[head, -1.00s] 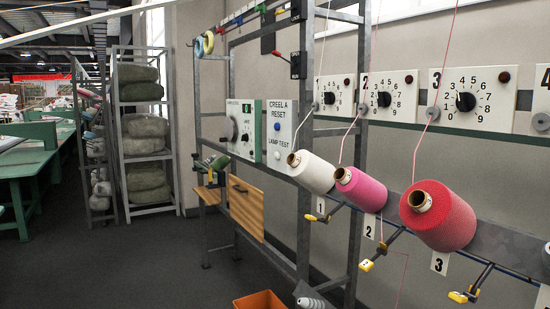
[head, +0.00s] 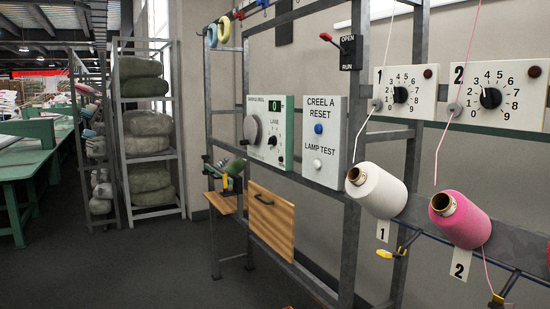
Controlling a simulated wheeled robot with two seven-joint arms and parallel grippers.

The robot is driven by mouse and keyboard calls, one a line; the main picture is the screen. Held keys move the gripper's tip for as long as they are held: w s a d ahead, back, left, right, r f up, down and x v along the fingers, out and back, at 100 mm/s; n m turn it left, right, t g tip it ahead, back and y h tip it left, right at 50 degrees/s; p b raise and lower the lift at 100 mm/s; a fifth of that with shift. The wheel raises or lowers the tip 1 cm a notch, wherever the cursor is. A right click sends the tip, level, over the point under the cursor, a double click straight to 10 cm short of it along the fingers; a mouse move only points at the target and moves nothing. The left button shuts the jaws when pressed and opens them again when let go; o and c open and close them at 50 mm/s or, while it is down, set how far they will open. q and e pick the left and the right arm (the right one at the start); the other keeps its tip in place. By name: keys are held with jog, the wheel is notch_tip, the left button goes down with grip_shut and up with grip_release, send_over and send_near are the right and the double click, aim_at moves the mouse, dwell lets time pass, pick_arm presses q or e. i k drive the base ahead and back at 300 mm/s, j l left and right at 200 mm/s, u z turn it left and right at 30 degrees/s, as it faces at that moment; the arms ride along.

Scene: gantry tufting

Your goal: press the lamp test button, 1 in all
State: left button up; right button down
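Nothing covers either button. Neither of my grippers shows in the head view.
Left of the panel is a green-edged box (head: 268,130) with a knob and small display. White (head: 377,190) and pink (head: 461,219) yarn cones jut out at the right. A wooden flap (head: 271,218) hangs below. The dark floor (head: 130,265) is clear at left.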

aim_at(317, 164)
jog(key=i+j+u, duration=0.1)
jog(key=i+j, duration=0.15)
jog(key=i, duration=0.2)
jog(key=i+j+u, duration=0.1)
jog(key=i+j, duration=0.15)
jog(key=i, duration=0.2)
jog(key=i+j, duration=0.2)
jog(key=i, duration=0.25)
jog(key=j+u, duration=0.05)
